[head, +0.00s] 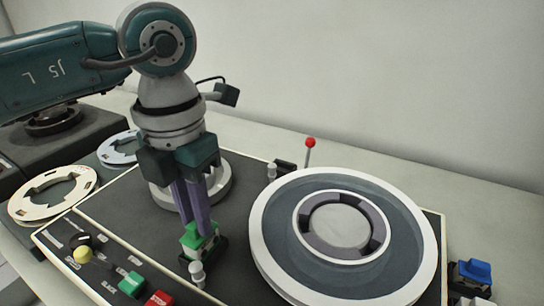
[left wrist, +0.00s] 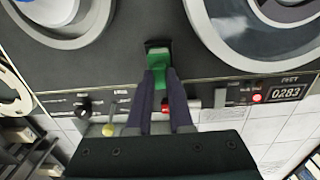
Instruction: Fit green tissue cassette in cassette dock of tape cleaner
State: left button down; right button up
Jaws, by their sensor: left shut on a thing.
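My left gripper (head: 197,226) points down over the dark deck of the tape cleaner (head: 115,205). Its two purple fingers are shut on the green tissue cassette (head: 193,238). In the left wrist view the green cassette (left wrist: 158,56) stands out beyond the fingertips, with its far end at a small black dock (left wrist: 157,43) in the deck. In the head view, black edges of the dock (head: 221,248) show beside the cassette's lower part. The fingers and cassette hide most of the dock, so I cannot tell how deep the cassette sits. My right gripper is not in view.
A large reel (head: 270,240) lies right of the gripper, and a smaller hub is partly behind it. A short metal post (head: 197,274) stands close in front. A red-tipped lever (head: 310,143) rises behind. Green and red buttons (head: 131,284) are front left. A blue block (head: 474,270) sits at right.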

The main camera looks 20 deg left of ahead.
pick_arm(q)
jog(key=shift+f+b, duration=0.7)
jog(key=shift+f, duration=0.1)
jog(key=c, duration=0.7)
grip_release()
jog(key=shift+c, duration=0.2)
jog(key=shift+c, duration=0.9)
jog(key=shift+r, duration=0.15)
notch_tip(320, 180, up, 8)
jog(key=p, duration=0.7)
